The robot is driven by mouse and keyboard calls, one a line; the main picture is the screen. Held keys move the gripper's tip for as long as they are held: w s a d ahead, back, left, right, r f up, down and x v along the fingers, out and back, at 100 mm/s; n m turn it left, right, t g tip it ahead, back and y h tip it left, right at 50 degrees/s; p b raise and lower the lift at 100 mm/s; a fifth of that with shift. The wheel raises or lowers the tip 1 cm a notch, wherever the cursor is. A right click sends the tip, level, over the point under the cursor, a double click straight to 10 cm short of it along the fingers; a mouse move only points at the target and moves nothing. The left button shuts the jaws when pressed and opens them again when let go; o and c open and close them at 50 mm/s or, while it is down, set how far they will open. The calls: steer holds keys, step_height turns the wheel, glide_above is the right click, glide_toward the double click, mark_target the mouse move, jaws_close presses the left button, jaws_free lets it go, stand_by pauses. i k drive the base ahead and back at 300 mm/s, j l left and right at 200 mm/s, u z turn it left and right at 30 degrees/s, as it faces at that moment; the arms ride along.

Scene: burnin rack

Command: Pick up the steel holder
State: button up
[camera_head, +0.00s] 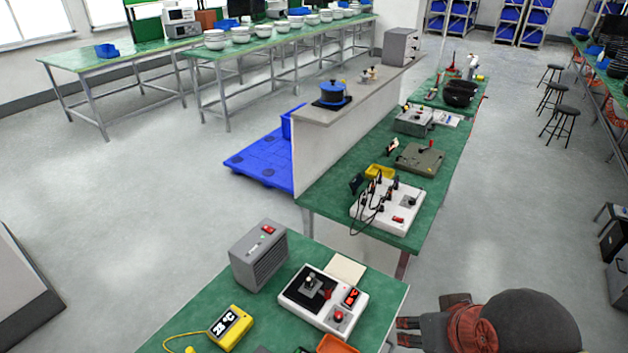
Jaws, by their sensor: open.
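I cannot make out for certain which thing is the steel holder. A small metallic piece (311,282) stands on the dark plate of a white device (320,316) with a red display on the near green table (225,299); it is too small to identify. My gripper (401,331) is at the bottom right, just off the near table's right edge, pointing left. Its dark fingers are apart, and nothing shows between them. My dark arm hides the floor behind it.
On the near table are a grey box (259,256) with a red switch, a yellow meter (230,327) with a cable and an orange tray (338,344). A second green bench (314,199) behind holds several devices. Stools (563,121) stand at right; the floor between is clear.

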mark_target(327, 296)
steer(key=i+l+u, duration=0.1)
steer(key=u, duration=0.3)
steer(key=i+l+u, duration=0.15)
steer(key=u, duration=0.2)
steer(key=i+l+u, duration=0.2)
steer(key=u, duration=0.2)
